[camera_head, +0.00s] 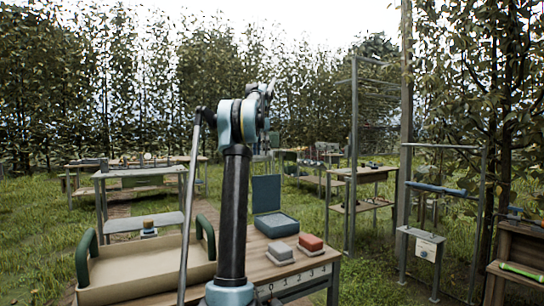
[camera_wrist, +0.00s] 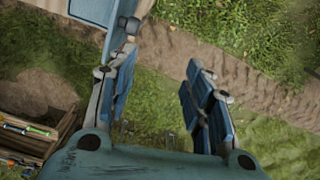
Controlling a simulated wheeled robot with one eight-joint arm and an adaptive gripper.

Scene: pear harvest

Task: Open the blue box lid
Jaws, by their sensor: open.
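A dark blue box (camera_head: 276,227) sits on the wooden table in the head view, right of my arm. Its blue lid (camera_head: 266,194) stands upright at the back edge, and a grey surface shows inside. My arm rises in front of the table, and its far end is small and partly hidden in the head view. In the wrist view my gripper (camera_wrist: 162,62) is open, with blue-padded fingers apart and nothing between them. Grass and a dirt path lie below it. A pale blue panel (camera_wrist: 95,10) shows beyond the left finger; I cannot tell what it belongs to.
A beige tray (camera_head: 150,284) with green handles stands left of my arm. A grey block (camera_head: 279,251) and a red-topped block (camera_head: 311,242) lie in front of the box. Metal frames and wooden tables stand farther back. A wooden crate (camera_wrist: 65,128) with tools shows in the wrist view.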

